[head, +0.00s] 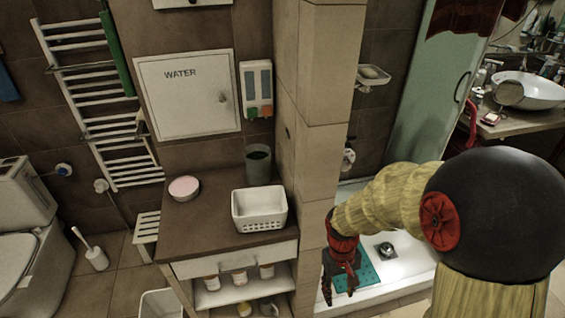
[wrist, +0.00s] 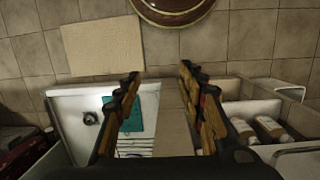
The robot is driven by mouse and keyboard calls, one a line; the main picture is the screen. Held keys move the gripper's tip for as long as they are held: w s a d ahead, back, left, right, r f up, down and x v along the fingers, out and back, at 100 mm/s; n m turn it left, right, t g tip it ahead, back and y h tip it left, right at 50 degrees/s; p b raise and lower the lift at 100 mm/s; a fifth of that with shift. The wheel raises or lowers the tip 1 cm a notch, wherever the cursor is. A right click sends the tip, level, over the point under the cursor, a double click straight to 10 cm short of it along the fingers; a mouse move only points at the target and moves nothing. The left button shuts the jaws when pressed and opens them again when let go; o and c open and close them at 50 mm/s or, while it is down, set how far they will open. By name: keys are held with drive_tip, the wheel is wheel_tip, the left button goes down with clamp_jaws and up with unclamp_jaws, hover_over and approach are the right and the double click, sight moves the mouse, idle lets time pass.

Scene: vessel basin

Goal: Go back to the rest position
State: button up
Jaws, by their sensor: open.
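My gripper (head: 341,284) hangs fingers down at the end of my arm, right of the brown-topped cabinet and over the near edge of the shower tray. In the wrist view, its two fingers (wrist: 160,82) stand wide apart with nothing between them. The gripper is open and empty. A teal mat (head: 371,275) lies in the white shower tray (head: 408,262) beyond the fingers. The white vessel basin (head: 535,92) stands on a counter at the far upper right, well away from my gripper.
A white basket (head: 259,221), a dark cup (head: 258,160) and a round pink-topped container (head: 184,187) stand on the cabinet top (head: 205,232). Bottles (wrist: 270,130) stand on its shelf. A tiled pillar (head: 318,130) rises between cabinet and shower. A toilet brush (head: 95,256) stands at left.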

drive_tip(key=s+d+r+m+t, duration=0.1)
drive_tip(key=s+r+t, duration=0.2)
drive_tip(key=r, duration=1.1)
drive_tip(key=s+d+r+m+t+y+p, duration=0.1)
drive_tip(key=s+r+t, duration=0.3)
drive_tip(key=r, duration=0.9)
drive_tip(key=s+d, duration=0.1)
drive_tip(key=s, duration=0.2)
drive_tip(key=shift+s+r, duration=0.4)
drive_tip(key=shift+c, duration=0.2)
